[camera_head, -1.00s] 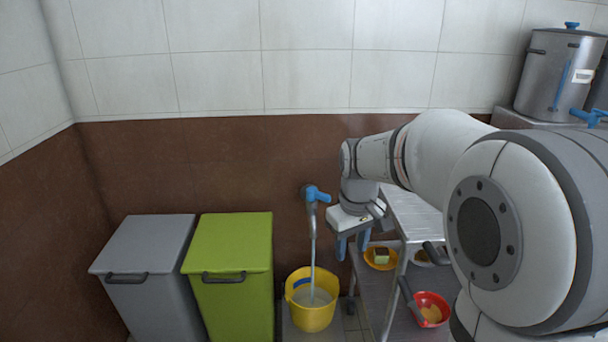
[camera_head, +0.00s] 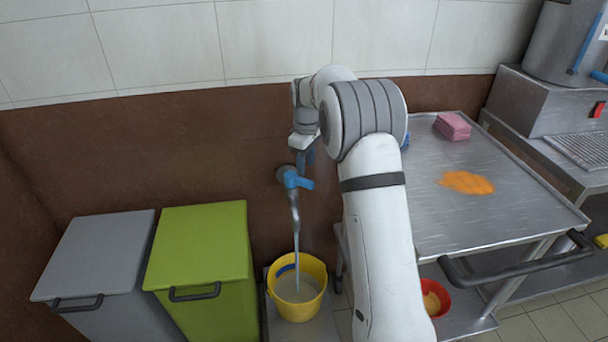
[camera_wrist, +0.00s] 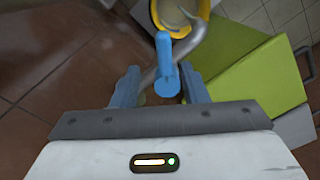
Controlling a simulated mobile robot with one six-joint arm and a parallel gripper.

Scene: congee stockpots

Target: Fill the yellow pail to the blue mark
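A stream runs from the tap's grey spout (camera_head: 295,215) into the pail. The tap's blue handle (camera_head: 292,178) points right. My gripper (camera_head: 304,158) is just above the tap, partly hidden by my arm. In the wrist view its blue fingers (camera_wrist: 160,90) are apart, with the tap handle (camera_wrist: 164,55) between them and a gap on each side.
A green bin (camera_head: 200,245) and a grey bin (camera_head: 100,260) stand left of the pail. A steel trolley (camera_head: 500,215) stands at right, with a pink sponge (camera_head: 453,126) and an orange spill (camera_head: 467,182) on top. A red bowl (camera_head: 440,298) is on its lower shelf.

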